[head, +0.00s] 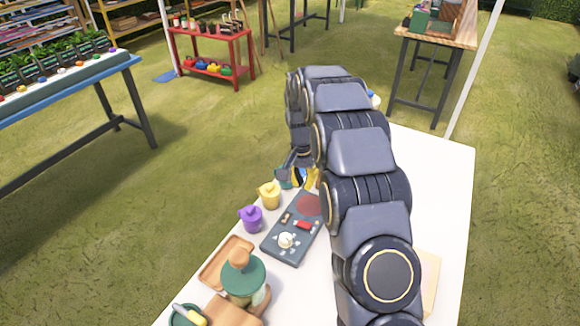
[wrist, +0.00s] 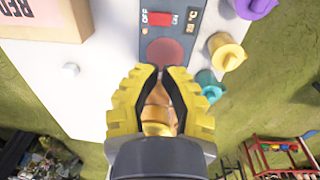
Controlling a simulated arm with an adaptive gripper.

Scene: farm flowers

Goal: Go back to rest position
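My gripper (wrist: 163,70) has yellow-and-black fingers, with their tips close together near the round red button of a grey control panel (wrist: 190,8). An orange-tan thing (wrist: 157,112) shows between the fingers; I cannot tell whether it is gripped or lies behind them. In the head view my arm reaches over the white table (head: 440,165), and my gripper (head: 308,180) is partly hidden behind it at the panel's far end. The panel (head: 277,252) lies flat and bears a red switch and a white knob.
Yellow (head: 269,194), purple (head: 251,218) and teal (head: 283,178) pitchers stand left of the panel. A green-lidded jar (head: 244,281) and wooden trays (head: 217,268) are at the near left. A cardboard box (wrist: 45,20) shows in the wrist view. Grass lies beyond the table.

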